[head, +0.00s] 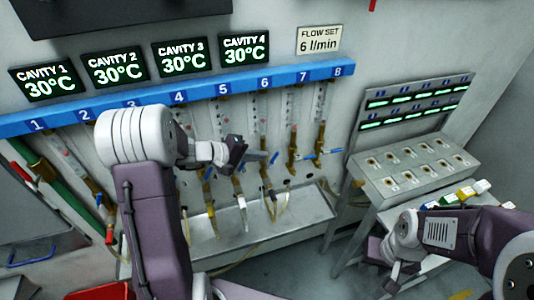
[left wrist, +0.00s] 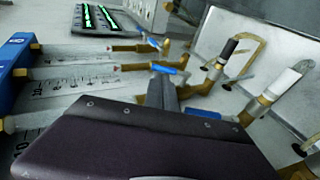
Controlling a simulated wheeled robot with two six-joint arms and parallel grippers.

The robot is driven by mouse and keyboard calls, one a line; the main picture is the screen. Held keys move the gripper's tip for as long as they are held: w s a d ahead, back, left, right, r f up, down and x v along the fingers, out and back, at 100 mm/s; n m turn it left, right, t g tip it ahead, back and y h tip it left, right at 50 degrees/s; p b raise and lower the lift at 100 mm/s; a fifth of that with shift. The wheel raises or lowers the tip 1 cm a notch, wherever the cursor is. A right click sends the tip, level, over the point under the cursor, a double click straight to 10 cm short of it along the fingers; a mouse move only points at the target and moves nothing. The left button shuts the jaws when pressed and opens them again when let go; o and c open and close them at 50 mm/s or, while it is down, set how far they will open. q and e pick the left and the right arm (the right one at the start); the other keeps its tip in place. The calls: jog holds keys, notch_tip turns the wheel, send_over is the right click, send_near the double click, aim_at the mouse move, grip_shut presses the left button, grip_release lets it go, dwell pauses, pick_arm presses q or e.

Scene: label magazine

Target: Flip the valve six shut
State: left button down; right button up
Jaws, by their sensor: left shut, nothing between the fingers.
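Under the number 6 on the blue rail hangs a clear flow tube (head: 264,107), with the brass fitting of valve six below it. Its blue lever (head: 274,158) is slanted in the head view. My left gripper (head: 243,153) is shut and empty just left of that lever, with a small gap between them in the picture. In the left wrist view the shut fingers (left wrist: 163,92) lie close below a blue lever (left wrist: 169,70); its number is unreadable and contact is unclear. The gripper body hides part of the nearest tube. My right gripper (head: 393,272) hangs low at the right.
Neighbouring valves flank valve six closely, with the valve eight lever (head: 329,152) at the right. Hoses hang into a metal trough (head: 305,207) below. A sloped panel (head: 415,170) stands right. A red bin (head: 100,291) is at the lower left.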

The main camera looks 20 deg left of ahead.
aim_at(274, 158)
pick_arm(q)
jog(key=shift+p+x, duration=0.4)
jog(key=shift+x, duration=1.45)
pick_arm(e)
jog(key=shift+r, duration=0.65)
pick_arm(q)
jog(key=shift+r, duration=0.1)
pick_arm(e)
jog(key=shift+r, duration=0.2)
